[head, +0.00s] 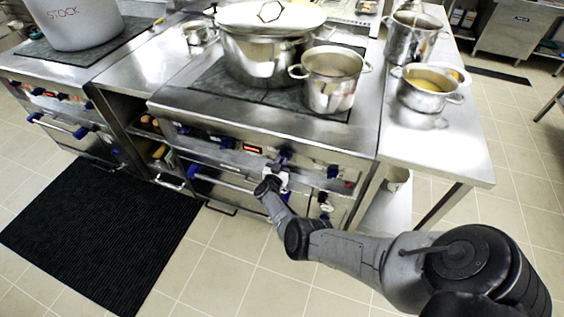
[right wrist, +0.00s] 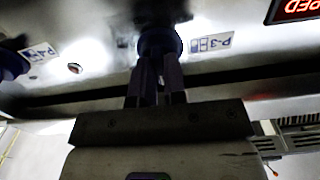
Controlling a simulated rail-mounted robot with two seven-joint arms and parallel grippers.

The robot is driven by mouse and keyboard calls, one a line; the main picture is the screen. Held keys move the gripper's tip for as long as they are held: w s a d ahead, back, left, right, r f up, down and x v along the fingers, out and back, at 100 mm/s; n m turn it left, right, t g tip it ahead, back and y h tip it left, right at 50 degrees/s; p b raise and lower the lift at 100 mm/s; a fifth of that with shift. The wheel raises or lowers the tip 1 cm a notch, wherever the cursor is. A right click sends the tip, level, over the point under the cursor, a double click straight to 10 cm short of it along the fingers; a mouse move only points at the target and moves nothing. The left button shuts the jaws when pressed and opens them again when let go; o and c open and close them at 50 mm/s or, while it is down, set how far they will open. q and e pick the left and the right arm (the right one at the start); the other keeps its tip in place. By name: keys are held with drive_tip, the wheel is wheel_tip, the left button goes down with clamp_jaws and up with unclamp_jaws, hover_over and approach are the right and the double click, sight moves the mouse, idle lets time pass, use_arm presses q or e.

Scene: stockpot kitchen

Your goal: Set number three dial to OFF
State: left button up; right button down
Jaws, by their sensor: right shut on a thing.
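The number three dial (right wrist: 160,42) is a dark blue knob on the steel stove front, beside a label (right wrist: 211,43) reading P-3. My right gripper (right wrist: 158,80) is shut on this dial, with its two fingers close together at the knob. In the head view my right gripper (head: 277,177) reaches the front panel, and the dial (head: 284,156) shows just above it. The dial's pointer and any OFF mark are not readable. My left gripper is not in view.
Another blue knob (right wrist: 12,62) sits beside the P-3 dial in the wrist view. A lit red display (head: 252,148) is on the panel. An oven handle (head: 222,179) runs below. Pots, including a lidded one (head: 262,58), stand on the stove top.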

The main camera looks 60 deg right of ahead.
idle(0.6)
drive_tip(key=c, duration=1.2)
unclamp_jaws()
drive_tip(key=shift+o, duration=0.2)
drive_tip(key=p+v, duration=0.4)
drive_tip(key=v, duration=0.9)
drive_tip(key=shift+a, duration=0.4)
drive_tip(key=shift+s, duration=0.15)
